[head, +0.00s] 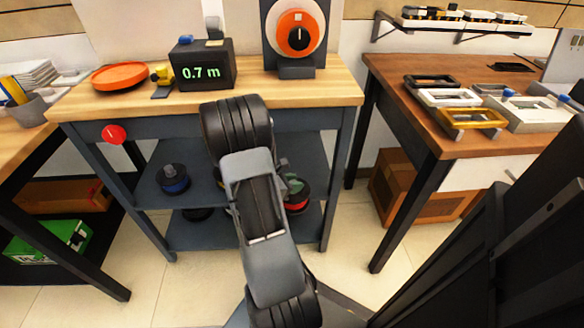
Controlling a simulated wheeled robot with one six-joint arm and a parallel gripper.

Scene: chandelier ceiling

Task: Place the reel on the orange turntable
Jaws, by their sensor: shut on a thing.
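The orange turntable (119,76) is a flat round disc on the wooden bench top, at its left end in the head view. It looks empty. A dark reel with red and green parts (297,203) shows just right of my arm, at the height of the bench's lower shelves. My gripper (285,174) is mostly hidden behind my arm. The small part that shows is at this reel, and it is shut on it. A second reel, dark with a blue band (174,183), stands on the middle shelf at left.
On the bench top (330,88) stand a small yellow device (161,74), a black box reading 0.7 m (203,66) and a panel with an orange dial (299,40). A red knob (114,134) is on the bench front. Another table (400,75) stands right, past a gap.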

